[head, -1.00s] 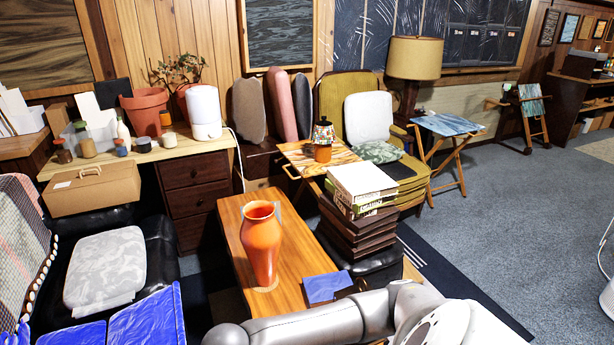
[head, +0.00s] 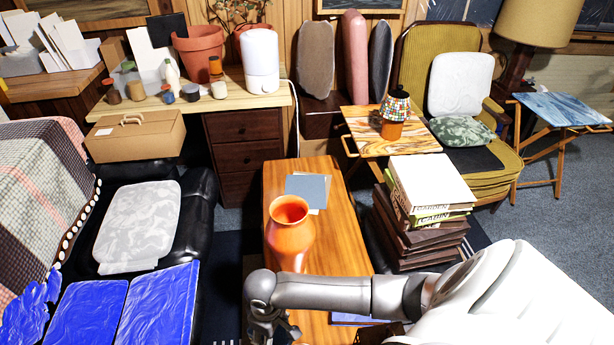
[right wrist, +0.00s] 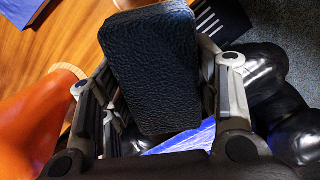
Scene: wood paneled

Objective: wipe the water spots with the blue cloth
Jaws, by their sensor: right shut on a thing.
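My right gripper (head: 268,318) is low by the left edge of the wooden table (head: 335,260), in front of the orange vase (head: 290,240). In the right wrist view, the right gripper (right wrist: 160,75) is shut on a dark, textured block (right wrist: 150,60); I cannot tell what it is. A bright blue surface (right wrist: 190,138) shows below the block, partly hidden by the fingers. A blue sheet, possibly the cloth, shows as a sliver (head: 350,319) on the table, mostly covered by my arm. I cannot make out any water spots. My left gripper is not in view.
The vase (right wrist: 30,125) stands close beside the right gripper. A blue-grey sheet (head: 308,188) lies behind it on the table. A stack of boxes and books (head: 430,190) stands right of the table. A black sofa with blue cushions (head: 160,300) is on the left.

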